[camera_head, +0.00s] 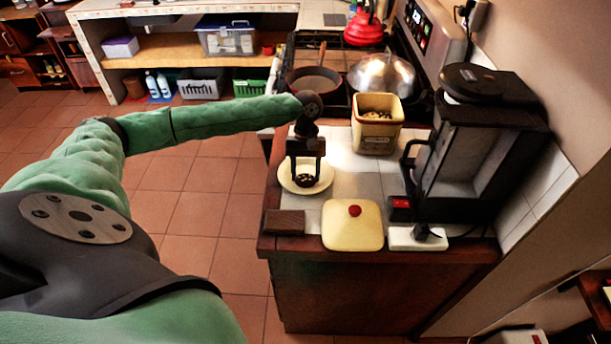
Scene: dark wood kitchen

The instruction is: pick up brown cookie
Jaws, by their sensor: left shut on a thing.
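My left gripper (306,176) points down over a small cream plate (285,181) on the tiled counter. Its fingers are shut on a dark brown cookie (305,181), which shows between the fingertips at the plate. I cannot tell whether the cookie still touches the plate. A yellow canister (377,138) stands open behind and to the right, with several brown pieces inside. My right gripper is not in view.
A cream lid with a red knob (354,224) lies near the front edge, beside a dark brown block (285,222). A black coffee machine (470,140) stands at the right. A stove with a pan (314,82) and a silver domed lid (381,75) is behind.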

